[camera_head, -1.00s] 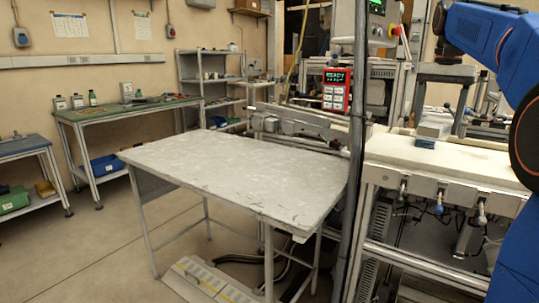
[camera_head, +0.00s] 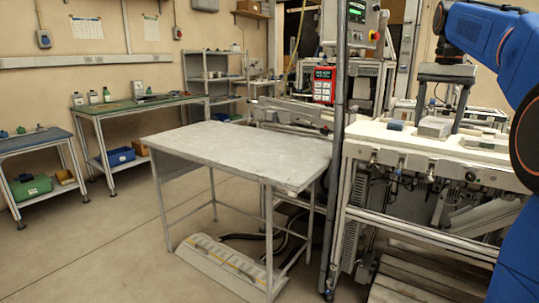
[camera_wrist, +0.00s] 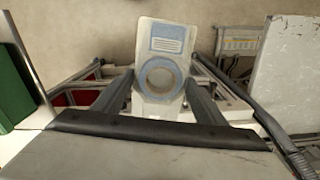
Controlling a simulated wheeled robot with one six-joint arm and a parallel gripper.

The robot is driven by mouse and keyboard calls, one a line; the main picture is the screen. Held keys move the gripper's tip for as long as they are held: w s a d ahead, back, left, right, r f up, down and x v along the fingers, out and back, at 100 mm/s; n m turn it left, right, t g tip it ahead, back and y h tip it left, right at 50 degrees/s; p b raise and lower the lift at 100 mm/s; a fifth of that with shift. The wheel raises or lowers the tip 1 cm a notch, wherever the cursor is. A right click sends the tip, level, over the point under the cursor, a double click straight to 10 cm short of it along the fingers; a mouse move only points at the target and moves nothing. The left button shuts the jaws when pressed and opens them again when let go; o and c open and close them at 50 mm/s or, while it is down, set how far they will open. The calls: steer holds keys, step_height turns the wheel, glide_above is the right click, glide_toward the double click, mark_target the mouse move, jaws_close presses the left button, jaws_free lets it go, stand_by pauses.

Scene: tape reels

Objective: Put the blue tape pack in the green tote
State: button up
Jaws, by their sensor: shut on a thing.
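The tape pack is a pale card with a blue-grey label and a blue-rimmed ring, seen in the wrist view (camera_wrist: 158,45). My gripper (camera_wrist: 160,88) is shut on it, one dark finger on each side. In the head view my gripper (camera_head: 438,124) hangs at the right, and the pack shows as a pale block (camera_head: 435,128) between the fingertips, against the bench behind. The green tote (camera_head: 32,187) stands far off at the left, on the lower shelf of the blue-topped table. My gripper is far to the right of it. The tote's inside is hardly visible.
A grey table (camera_head: 240,150) stands in the middle, with a pale floor unit (camera_head: 225,262) under it. A post and a white-topped bench (camera_head: 375,132) are at the right. A blue bin (camera_head: 118,156) sits under the green-topped table (camera_head: 135,105). Floor at the front left is clear.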

steer(key=w+a+f+n, duration=0.3)
steer(key=a+f, duration=0.2)
steer(key=f, duration=2)
steer(key=w+a+f+n, duration=0.3)
steer(key=w+a+f, duration=0.1)
steer(key=f, duration=2.2)
steer(key=w+a+f+n, duration=0.3)
steer(key=a+f, duration=0.4)
steer(key=f, duration=1.9)
steer(key=shift+w, duration=0.25)
steer(key=shift+s+a, duration=0.1)
